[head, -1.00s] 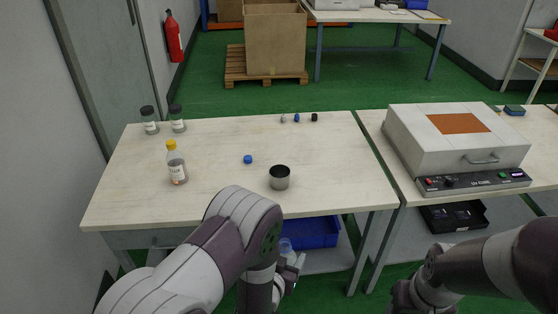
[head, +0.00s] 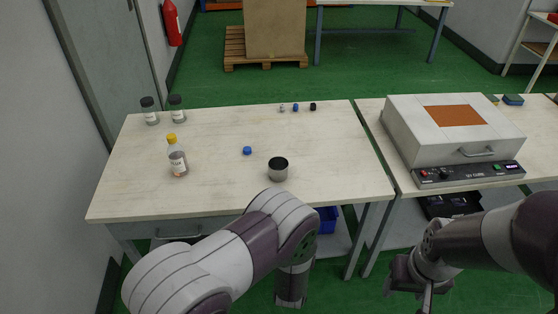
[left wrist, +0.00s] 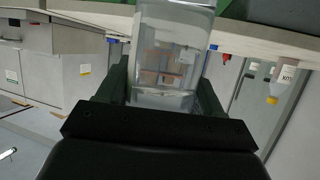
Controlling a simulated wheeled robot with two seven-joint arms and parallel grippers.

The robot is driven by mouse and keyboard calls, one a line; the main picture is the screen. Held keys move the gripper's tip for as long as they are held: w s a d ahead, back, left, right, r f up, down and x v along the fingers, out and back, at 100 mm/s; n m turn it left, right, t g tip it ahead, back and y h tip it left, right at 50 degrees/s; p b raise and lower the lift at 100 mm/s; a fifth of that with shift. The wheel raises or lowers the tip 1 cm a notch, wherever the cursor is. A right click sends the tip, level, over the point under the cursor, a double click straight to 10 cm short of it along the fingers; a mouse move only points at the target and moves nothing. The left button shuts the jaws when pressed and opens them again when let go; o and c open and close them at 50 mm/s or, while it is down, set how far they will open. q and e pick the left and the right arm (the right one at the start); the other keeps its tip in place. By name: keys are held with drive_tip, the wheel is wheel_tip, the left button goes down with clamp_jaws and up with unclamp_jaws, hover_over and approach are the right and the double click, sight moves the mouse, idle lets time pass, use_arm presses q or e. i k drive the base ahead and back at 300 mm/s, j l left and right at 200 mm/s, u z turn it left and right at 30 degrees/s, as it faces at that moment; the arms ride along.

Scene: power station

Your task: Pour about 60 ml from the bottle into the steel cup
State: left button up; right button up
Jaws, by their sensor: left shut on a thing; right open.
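The steel cup (head: 278,171) stands upright and open near the front of the left table. My left gripper (left wrist: 163,92) is shut on a clear bottle (left wrist: 172,45) with clear liquid in it, seen in the left wrist view. In the head view my left forearm hangs in front of the table edge, and the gripper and bottle are hidden or out of frame. A blue cap (head: 247,150) lies left of the cup. My right gripper (head: 408,284) is open and empty, low in front of the right table.
A yellow-capped bottle (head: 177,160) stands at the table's left; two dark-lidded jars (head: 150,114) (head: 178,112) stand behind it. Several small caps (head: 296,107) lie at the back edge. A grey box device (head: 452,140) fills much of the right table. A blue bin (head: 326,220) sits below.

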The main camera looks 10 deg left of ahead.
sight(278, 166)
drive_tip(key=i, duration=0.95)
